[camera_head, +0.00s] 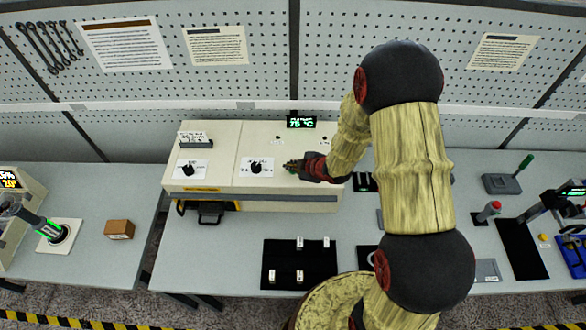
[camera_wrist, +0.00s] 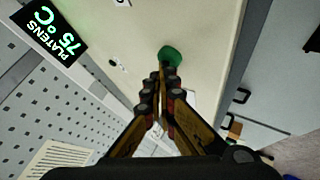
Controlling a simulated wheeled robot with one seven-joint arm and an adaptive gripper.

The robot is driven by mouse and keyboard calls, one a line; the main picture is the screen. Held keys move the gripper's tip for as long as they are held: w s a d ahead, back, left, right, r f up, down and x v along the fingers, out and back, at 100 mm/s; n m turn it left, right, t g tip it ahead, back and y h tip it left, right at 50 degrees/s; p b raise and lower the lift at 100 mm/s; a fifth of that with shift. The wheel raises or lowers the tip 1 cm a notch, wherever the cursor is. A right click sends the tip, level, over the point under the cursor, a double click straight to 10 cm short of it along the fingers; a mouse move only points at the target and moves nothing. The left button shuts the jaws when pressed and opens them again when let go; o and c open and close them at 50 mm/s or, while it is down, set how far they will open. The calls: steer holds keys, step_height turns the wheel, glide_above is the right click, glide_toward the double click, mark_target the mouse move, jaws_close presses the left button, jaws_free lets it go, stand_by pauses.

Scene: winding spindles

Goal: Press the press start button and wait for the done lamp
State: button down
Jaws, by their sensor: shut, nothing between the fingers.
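The press (camera_head: 225,140) is a wide beige box on the middle bench, with two dark knobs on white plates. The green start button (camera_wrist: 169,54) is a round cap on its beige face in the wrist view. My gripper (camera_wrist: 165,72) is shut and empty, its fingertips at the button's near edge; I cannot tell whether they touch it. In the head view my gripper (camera_head: 290,166) is over the press's right half, and the button is mostly hidden. The platens display (camera_head: 301,122) reads 75 °C. Small dark fittings sit below it; I cannot tell which is the done lamp, and none looks lit.
A black mat (camera_head: 270,262) with several small pale pieces lies in front of the press. A brown box (camera_head: 119,229) stands on the left bench. The pegboard wall (camera_head: 230,70) rises behind.

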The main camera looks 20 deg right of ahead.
steer(key=shift+r, duration=0.1)
steer(key=shift+r+p, duration=0.6)
steer(key=shift+r, duration=0.15)
step_height(320, 180, up, 5)
steer(key=p, duration=0.3)
steer(key=shift+p, duration=0.3)
steer(key=shift+s+f, duration=0.1)
stand_by(0.6)
